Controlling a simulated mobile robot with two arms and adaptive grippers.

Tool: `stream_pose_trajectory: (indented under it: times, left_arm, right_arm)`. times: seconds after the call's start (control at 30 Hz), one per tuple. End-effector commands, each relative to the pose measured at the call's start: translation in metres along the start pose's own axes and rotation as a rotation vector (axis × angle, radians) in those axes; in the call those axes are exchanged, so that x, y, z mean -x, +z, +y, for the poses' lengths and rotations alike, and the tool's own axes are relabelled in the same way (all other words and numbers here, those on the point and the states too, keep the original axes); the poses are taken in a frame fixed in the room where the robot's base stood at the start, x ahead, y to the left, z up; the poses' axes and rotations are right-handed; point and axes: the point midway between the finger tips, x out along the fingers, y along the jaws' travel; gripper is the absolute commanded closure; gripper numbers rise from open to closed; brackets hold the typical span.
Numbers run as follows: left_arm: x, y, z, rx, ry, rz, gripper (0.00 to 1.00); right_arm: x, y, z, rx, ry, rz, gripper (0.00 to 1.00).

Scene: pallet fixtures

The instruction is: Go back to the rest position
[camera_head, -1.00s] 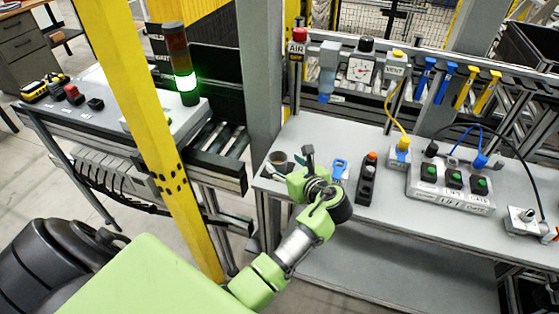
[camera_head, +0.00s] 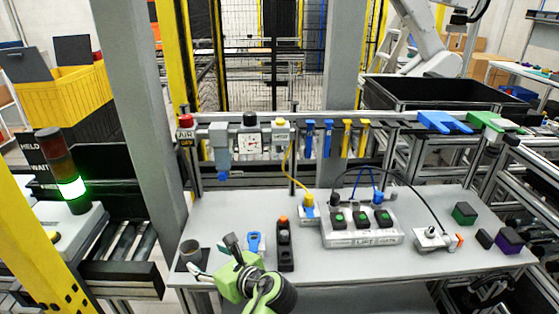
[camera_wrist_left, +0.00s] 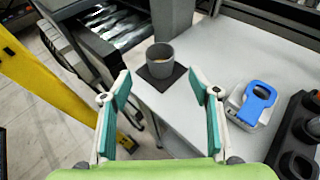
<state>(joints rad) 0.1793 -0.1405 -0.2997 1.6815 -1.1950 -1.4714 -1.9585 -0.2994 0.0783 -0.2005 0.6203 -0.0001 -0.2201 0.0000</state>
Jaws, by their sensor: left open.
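My left gripper (camera_head: 213,260) is at the front left part of the grey table (camera_head: 330,262), with its green wrist at the picture's lower edge. In the left wrist view, its two teal-lined fingers (camera_wrist_left: 160,90) are spread apart with nothing between them. Beyond the fingertips, a grey cup (camera_wrist_left: 160,60) stands on a dark square pad near the table's corner. The cup also shows in the head view (camera_head: 190,250), left of the gripper and apart from it. My right gripper is not in view.
A blue-handled item (camera_head: 255,243) and a black block with an orange top (camera_head: 285,247) stand right of the gripper. A grey box with green buttons (camera_head: 360,235) and cables sits mid-table. A yellow post (camera_head: 35,250) and a lit signal tower (camera_head: 68,180) are left.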

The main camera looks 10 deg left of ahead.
Motion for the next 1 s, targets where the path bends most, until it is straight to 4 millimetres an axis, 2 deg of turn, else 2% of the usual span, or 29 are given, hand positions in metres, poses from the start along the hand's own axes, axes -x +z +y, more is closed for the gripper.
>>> stream_pose_trajectory:
  times: [0.13,0.27,0.4,0.5,0.7,1.0]
  left_arm:
    - [-0.004,-0.027,0.022,0.155,0.004,0.086,0.44]
    - [-0.003,-0.074,0.060,0.477,0.036,0.256,0.44]
    - [0.016,-0.121,0.103,0.887,0.138,0.458,0.44]
    - [0.037,-0.146,0.130,1.154,0.247,0.587,0.44]
    - [0.078,-0.170,0.161,1.507,0.459,0.751,0.44]
    - [0.128,-0.180,0.188,1.789,0.726,0.875,0.44]
  right_arm:
    - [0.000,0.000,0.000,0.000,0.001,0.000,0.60]
    - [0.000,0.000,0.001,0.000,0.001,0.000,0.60]
    - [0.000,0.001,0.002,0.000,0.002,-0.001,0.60]
    - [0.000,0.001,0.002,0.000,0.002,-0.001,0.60]
    - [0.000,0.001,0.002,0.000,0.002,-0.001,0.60]
    - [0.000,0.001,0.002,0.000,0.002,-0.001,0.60]
